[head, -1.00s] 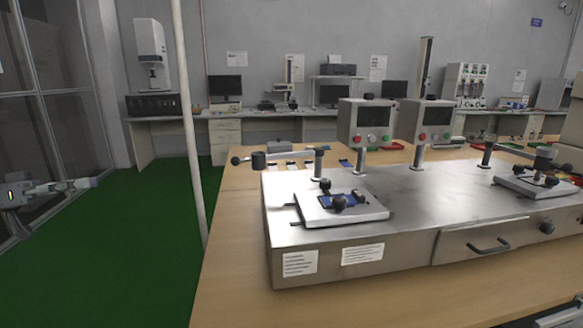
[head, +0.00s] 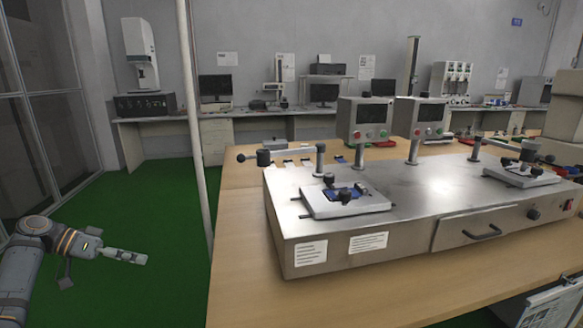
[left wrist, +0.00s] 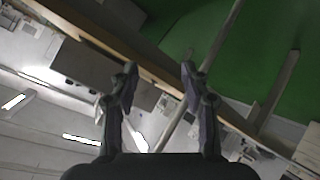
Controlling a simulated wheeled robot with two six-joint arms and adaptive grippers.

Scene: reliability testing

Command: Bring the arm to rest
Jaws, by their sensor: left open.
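My left arm reaches in from the lower left of the head view. Its left gripper (head: 128,257) is held over the green floor, left of the wooden table and apart from it. In the left wrist view, the two dark fingers of the left gripper (left wrist: 159,78) stand apart with nothing between them, so it is open and empty. My right gripper does not show in either view.
The wooden table (head: 235,215) carries a metal test machine (head: 410,205) with a white fixture plate (head: 372,203) and two control boxes (head: 365,122). A thin pole (head: 195,130) stands left of the table. The green floor (head: 150,215) is open there.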

